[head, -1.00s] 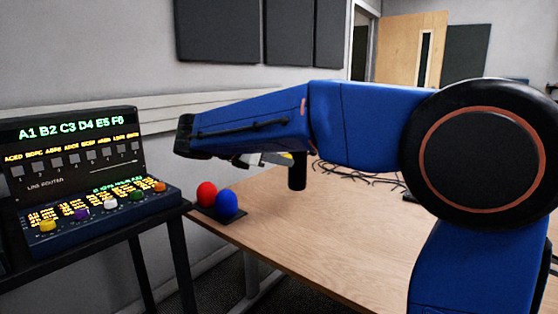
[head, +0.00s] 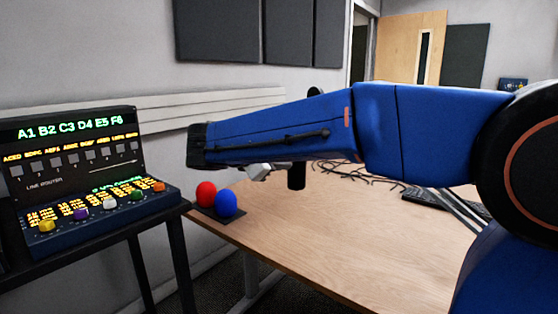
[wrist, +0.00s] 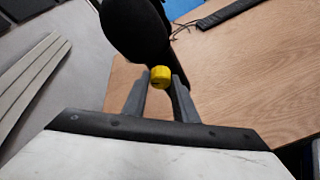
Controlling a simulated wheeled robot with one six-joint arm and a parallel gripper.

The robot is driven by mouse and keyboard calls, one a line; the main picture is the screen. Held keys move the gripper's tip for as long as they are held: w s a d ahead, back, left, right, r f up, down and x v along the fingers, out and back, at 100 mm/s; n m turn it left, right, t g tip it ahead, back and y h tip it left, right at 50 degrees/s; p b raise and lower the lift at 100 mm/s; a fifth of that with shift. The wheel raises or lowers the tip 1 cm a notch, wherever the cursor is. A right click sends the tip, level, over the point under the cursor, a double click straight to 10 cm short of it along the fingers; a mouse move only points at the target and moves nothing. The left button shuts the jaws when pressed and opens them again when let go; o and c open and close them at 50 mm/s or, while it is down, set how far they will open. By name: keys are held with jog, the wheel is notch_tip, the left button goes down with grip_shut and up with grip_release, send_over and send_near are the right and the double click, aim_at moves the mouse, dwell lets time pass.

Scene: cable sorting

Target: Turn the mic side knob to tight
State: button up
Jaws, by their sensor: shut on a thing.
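The mic is a black body standing over the desk; its lower part (head: 297,176) shows below my arm in the head view and a dark top (head: 315,92) shows above it. In the wrist view the dark mic (wrist: 135,28) fills the upper middle. Its yellow side knob (wrist: 160,78) sits between my gripper's two grey fingers (wrist: 161,86), which are shut on it. In the head view my gripper (head: 262,171) is partly hidden under my blue arm, just left of the mic, and the knob cannot be made out.
A red ball (head: 206,194) and a blue ball (head: 226,204) stand on a dark base at the desk's left edge. A router console (head: 78,165) with coloured knobs stands further left. Cables (head: 350,172) and a keyboard (head: 435,199) lie behind. The desk's front middle (head: 320,240) is clear.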

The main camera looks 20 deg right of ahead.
dwell(0.4)
jog(key=o, duration=1)
jog(key=shift+o, duration=0.2)
jog(key=shift+s+a, duration=0.1)
jog(key=v, duration=1.7)
jog(key=shift+s, duration=0.2)
